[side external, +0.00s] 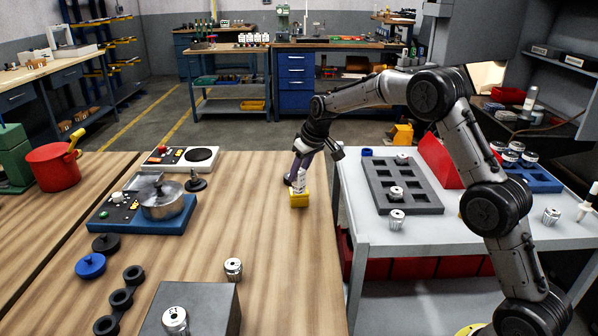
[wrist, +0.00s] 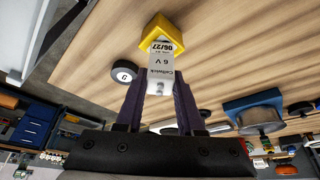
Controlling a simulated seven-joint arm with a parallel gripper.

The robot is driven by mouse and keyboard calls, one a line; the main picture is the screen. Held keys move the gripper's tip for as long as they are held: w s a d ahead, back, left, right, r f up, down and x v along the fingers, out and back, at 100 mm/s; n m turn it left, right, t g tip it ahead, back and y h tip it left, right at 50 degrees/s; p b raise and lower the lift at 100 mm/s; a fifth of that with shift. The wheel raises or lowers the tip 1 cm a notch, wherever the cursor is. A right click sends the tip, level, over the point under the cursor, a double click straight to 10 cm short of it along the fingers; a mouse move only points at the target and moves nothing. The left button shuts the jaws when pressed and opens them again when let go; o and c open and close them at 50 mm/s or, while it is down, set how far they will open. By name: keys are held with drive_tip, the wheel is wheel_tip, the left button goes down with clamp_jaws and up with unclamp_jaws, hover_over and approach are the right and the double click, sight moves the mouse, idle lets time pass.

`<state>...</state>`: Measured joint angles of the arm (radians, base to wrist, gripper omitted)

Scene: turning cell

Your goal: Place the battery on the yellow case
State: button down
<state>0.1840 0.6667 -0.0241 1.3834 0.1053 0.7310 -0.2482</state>
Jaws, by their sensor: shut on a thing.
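In the side external view the battery (side external: 300,182) stands roughly upright in my gripper (side external: 299,165), directly over the yellow case (side external: 299,201). The yellow case, also in the wrist view (wrist: 157,29), is a small block on the wooden table. The battery's far end meets or overlaps the case in both views. I cannot tell whether it rests on it or hovers just above.
A round dark piece (wrist: 124,72) lies close to the case. A grey block (side external: 215,305) is at the front. The grey table with a slotted tray (side external: 430,208) is at right. Wood around the case is mostly clear.

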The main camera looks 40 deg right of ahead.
drive_tip(key=shift+f, duration=0.1)
drive_tip(key=c, duration=0.5)
unclamp_jaws()
drive_tip(key=v, duration=1.2)
drive_tip(key=s+a+r, duration=0.4)
drive_tip(key=s+r, duration=0.1)
drive_tip(key=s, duration=0.4)
drive_tip(key=shift+t, duration=0.5)
drive_tip(key=s+a+f, duration=0.1)
drive_tip(key=s+f, duration=0.1)
drive_tip(key=s, duration=0.8)
drive_tip(key=s+a+f, duration=0.1)
drive_tip(key=s+a, duration=0.1)
drive_tip(key=s, duration=0.7)
drive_tip(key=s+a+f, duration=0.2)
drive_tip(key=s, duration=0.8)
drive_tip(key=shift+s+a+f, duration=0.25)
drive_tip(key=shift+s+f, duration=0.05)
drive_tip(key=shift+f, duration=0.05)
